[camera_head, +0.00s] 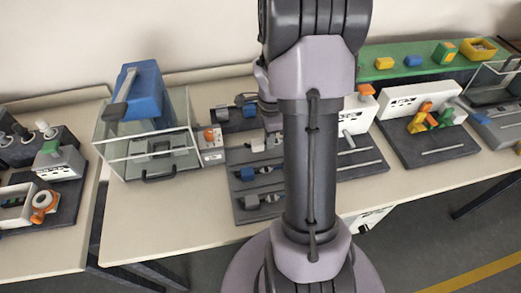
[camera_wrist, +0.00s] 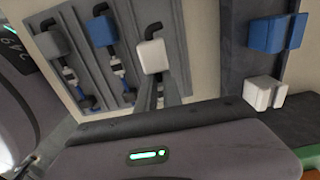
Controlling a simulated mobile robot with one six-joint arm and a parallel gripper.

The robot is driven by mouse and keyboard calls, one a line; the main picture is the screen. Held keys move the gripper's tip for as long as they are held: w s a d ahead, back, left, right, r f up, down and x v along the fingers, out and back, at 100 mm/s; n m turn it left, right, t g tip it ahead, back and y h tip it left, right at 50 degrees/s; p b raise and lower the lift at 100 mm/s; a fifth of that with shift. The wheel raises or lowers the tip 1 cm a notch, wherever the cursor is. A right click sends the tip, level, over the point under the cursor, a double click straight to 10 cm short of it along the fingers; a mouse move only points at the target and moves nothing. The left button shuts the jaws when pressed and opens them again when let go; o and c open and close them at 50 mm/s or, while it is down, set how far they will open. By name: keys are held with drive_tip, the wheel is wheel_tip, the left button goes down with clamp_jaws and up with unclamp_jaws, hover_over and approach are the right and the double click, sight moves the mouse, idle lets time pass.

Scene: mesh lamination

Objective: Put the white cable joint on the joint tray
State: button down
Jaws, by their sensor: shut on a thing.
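In the wrist view, a white cable joint (camera_wrist: 152,58) with a black hooked end is at the tips of my gripper (camera_wrist: 160,88), which is shut on it. The joint appears over the right part of the grey joint tray (camera_wrist: 183,60). I cannot tell whether it touches the tray. The tray also bears a grey joint (camera_wrist: 48,42) and a blue joint (camera_wrist: 102,31) to the left. In the head view, the tray (camera_head: 236,155) lies on the middle table, and my arm hides most of my gripper.
A dark rack with a blue block (camera_wrist: 279,33) and a white block (camera_wrist: 264,93) stands at the right of the wrist view. In the head view, a clear-walled box (camera_head: 120,150) with a blue machine (camera_head: 143,90) stands left of the tray. Bare tabletop (camera_head: 165,215) lies in front.

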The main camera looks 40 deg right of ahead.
drive_tip(key=shift+w+a+f, duration=0.1)
drive_tip(key=shift+w+a, duration=0.2)
drive_tip(key=shift+w, duration=0.15)
drive_tip(key=shift+w+a+f+b, duration=0.1)
drive_tip(key=shift+w+f+b, duration=0.1)
drive_tip(key=shift+f+b, duration=0.35)
drive_tip(key=shift+w+a+f+b, duration=0.15)
drive_tip(key=shift+f+b, duration=0.25)
drive_tip(key=shift+f, duration=0.3)
drive_tip(key=shift+w+a+f+b, duration=0.1)
drive_tip(key=shift+w+f+b, duration=0.1)
drive_tip(key=shift+f+b, duration=0.35)
drive_tip(key=c, duration=1.5)
unclamp_jaws()
drive_tip(key=shift+f, duration=0.1)
